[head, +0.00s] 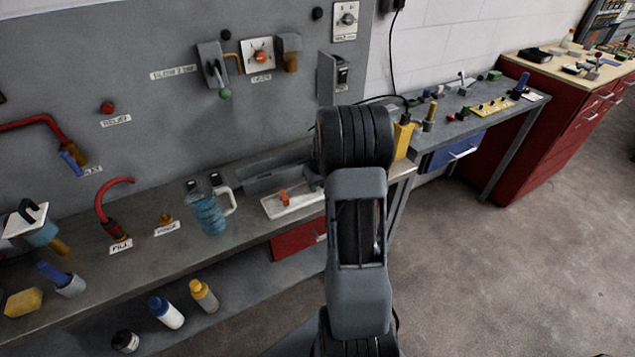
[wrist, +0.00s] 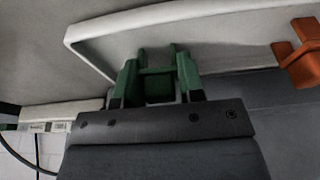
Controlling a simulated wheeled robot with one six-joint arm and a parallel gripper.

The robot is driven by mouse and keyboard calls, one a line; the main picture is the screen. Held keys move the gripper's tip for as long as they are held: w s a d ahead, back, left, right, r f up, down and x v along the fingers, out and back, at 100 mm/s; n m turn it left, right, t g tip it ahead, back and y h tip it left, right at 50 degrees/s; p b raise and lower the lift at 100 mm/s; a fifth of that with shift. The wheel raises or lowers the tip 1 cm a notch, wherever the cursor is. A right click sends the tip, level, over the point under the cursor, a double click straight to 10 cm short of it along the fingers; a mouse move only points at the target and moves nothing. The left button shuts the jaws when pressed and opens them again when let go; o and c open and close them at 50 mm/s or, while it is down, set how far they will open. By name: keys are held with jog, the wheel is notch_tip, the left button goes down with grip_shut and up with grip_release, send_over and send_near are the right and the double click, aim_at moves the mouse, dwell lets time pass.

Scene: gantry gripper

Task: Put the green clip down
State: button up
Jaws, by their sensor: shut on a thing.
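The green clip (wrist: 157,72) is held in my gripper (wrist: 156,96), seen in the wrist view. The dark jaws are shut on it, and its far end points towards the white tray (wrist: 100,30). The clip overlaps the tray's surface in this view; I cannot tell whether it touches. An orange clip (wrist: 298,62) is on the tray to the right of the green one. In the head view the tray (head: 276,211) lies on the grey bench with the orange clip (head: 284,198) on it. My arm hides the gripper and the green clip there.
A blue water jug (head: 207,212) stands on the bench left of the tray. A red hook-shaped pipe (head: 102,205) stands further left. A yellow holder (head: 403,138) is right of my arm. Several bottles stand on the lower shelf.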

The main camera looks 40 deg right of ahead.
jog(key=o, duration=0.9)
jog(key=shift+c, duration=0.2)
jog(key=v, duration=1.1)
jog(key=s+a+r, duration=0.2)
jog(key=a+r, duration=0.1)
jog(key=a, duration=0.3)
jog(key=s+a+r, duration=0.2)
jog(key=a, duration=0.5)
jog(key=s+a+n+t, duration=0.1)
jog(key=s+a, duration=0.9)
jog(key=s, duration=0.1)
jog(key=shift+a+f+n, duration=0.25)
jog(key=shift+a+n, duration=0.05)
jog(key=shift+a, duration=0.1)
jog(key=shift+s, duration=0.15)
